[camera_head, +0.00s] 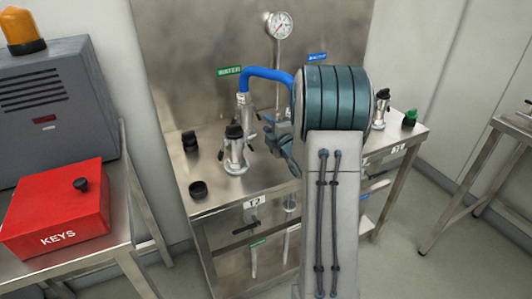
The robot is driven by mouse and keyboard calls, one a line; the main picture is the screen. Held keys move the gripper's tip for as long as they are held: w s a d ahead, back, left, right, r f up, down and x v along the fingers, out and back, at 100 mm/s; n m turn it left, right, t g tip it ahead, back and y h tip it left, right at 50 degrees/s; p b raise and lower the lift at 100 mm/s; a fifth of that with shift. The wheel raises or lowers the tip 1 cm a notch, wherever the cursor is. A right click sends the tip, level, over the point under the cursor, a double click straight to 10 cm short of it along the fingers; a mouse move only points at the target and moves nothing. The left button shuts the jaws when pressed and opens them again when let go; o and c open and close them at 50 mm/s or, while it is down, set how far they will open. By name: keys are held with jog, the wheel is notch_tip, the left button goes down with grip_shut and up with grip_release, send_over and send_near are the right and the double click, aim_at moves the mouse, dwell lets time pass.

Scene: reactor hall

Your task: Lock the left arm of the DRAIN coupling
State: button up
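My arm covers the right middle of the bench, and my gripper (279,142) is low over the bench, just right of a silver fitting with a black cap (235,152). Its fingers are partly hidden and too small to judge open or shut. A blue hose (268,73) rises from a metal coupling (243,105) at the left and bends down behind my arm. Behind it is a green label (229,71) and a blue label (316,57), neither clearly readable. I cannot tell which fitting is the DRAIN coupling, and its left arm is not clearly visible.
The steel bench (215,175) also holds a black open cup (198,190), a black knob (190,141), a black-topped fitting (381,105) and a green-capped fitting (410,118). A gauge (279,25) is behind. A red KEYS box (58,212) stands on the left table.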

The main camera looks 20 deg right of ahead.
jog(key=s+b, duration=0.1)
jog(key=s, duration=1.3)
jog(key=s+a+r+m+g+h+p, duration=0.2)
jog(key=s+a+r+m+g+p, duration=0.6)
jog(key=s+a+m+g, duration=0.4)
jog(key=shift+s+a+m+p, duration=0.35)
jog(key=shift+a+m+p, duration=0.15)
jog(key=shift+m, duration=1.4)
